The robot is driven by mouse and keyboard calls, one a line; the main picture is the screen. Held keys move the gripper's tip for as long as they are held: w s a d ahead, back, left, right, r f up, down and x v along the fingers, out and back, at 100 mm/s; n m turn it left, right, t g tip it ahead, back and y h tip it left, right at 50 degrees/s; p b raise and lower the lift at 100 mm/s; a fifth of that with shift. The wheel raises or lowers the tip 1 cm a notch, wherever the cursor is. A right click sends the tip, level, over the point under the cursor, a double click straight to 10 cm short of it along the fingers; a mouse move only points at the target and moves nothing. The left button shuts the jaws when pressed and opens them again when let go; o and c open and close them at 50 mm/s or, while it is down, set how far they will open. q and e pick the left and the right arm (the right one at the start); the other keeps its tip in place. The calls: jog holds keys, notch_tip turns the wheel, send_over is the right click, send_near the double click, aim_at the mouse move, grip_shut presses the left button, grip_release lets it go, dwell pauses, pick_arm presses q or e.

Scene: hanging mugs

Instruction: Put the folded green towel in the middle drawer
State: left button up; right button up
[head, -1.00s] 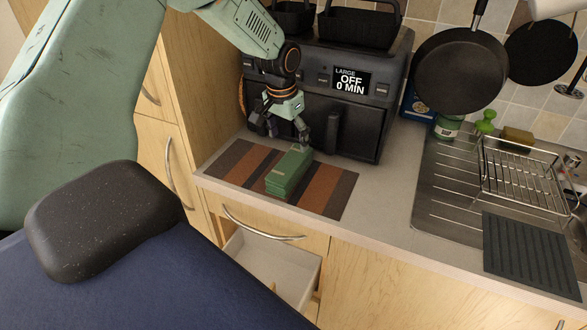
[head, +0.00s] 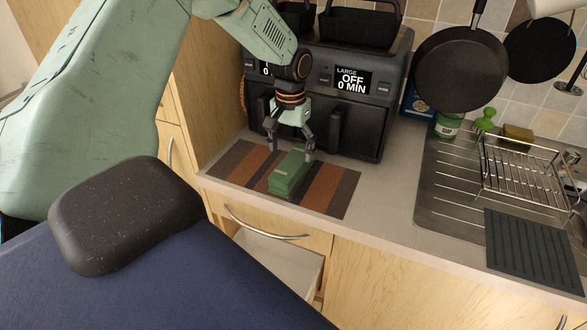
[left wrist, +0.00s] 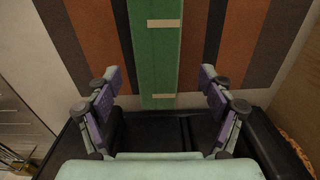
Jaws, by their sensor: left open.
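The folded green towel (head: 289,173) lies on a striped brown and orange mat on the counter. It also shows in the left wrist view (left wrist: 158,60), as a green strip with two pale bands. My left gripper (head: 289,148) is open just above the towel's far end. In the left wrist view the left gripper's fingers (left wrist: 162,92) stand apart on either side of the towel's near end, and I see no contact. An open drawer (head: 280,256) with a pale inside sits below the counter, under a closed drawer front with a curved handle (head: 262,226). My right gripper is not in view.
A black air fryer (head: 345,120) stands right behind the mat (head: 336,190). The sink with a dish rack (head: 520,180) and a dark ribbed mat is at the right. Pans (head: 460,70) hang on the wall. My dark blue body covers the lower left.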

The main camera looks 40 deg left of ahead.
aim_at(292, 162)
pick_arm(q)
jog(key=f, duration=0.4)
jog(key=shift+d+f, duration=0.2)
jog(key=shift+f, duration=0.15)
jog(key=shift+w+d+f, duration=0.1)
jog(key=shift+w+f, duration=0.05)
jog(key=shift+f, duration=0.15)
jog(key=shift+s+a, duration=0.2)
jog(key=shift+s, duration=0.05)
jog(key=shift+c, duration=0.9)
jog(key=shift+w+d, duration=0.15)
jog(key=shift+w, duration=0.05)
jog(key=c, duration=0.6)
jog(key=shift+s, duration=0.15)
jog(key=c, duration=0.6)
jog(key=shift+r, duration=0.1)
